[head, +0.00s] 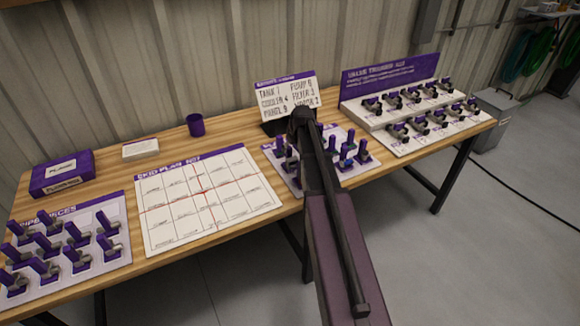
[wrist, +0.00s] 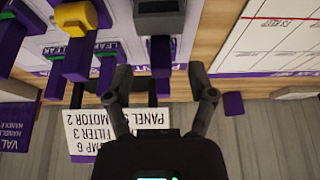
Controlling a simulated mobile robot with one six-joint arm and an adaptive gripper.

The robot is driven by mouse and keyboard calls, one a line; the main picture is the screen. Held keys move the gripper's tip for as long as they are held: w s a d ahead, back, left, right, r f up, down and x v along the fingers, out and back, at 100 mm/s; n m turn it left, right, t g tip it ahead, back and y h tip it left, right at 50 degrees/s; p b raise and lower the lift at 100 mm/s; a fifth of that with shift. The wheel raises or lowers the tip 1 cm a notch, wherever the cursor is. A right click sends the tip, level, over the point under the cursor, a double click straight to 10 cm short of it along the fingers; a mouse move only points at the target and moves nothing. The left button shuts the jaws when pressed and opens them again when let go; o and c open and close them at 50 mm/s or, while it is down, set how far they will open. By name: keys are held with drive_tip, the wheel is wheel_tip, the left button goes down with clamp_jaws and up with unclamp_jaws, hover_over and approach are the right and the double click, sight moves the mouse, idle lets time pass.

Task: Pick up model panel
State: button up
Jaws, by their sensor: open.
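A white board of models (head: 352,174) stands on the wooden table, partly hidden behind my arm in the head view. It holds several small pieces with upright purple handles. I cannot tell by its shape which piece is the model panel. In the wrist view, a piece with a dark grey block (wrist: 160,22) and a purple handle (wrist: 160,52) lies in line with my gripper (wrist: 160,75). My gripper is open, with one finger to each side of that handle's end and nothing held. A yellow-topped piece (wrist: 75,18) stands to its left.
A list sign (head: 288,100) stands behind the board; it also shows upside down in the wrist view (wrist: 100,130). A gridded skid plan (head: 205,197), a purple cup (head: 196,125), a pipe-piece board (head: 115,210) and a valve rack (head: 385,115) share the table.

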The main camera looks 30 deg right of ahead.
sight(291, 159)
drive_tip(key=shift+f, duration=0.1)
idle(0.3)
drive_tip(key=shift+b+x, duration=2.35)
drive_tip(key=shift+x, duration=0.15)
drive_tip(key=shift+w, duration=0.1)
clamp_jaws()
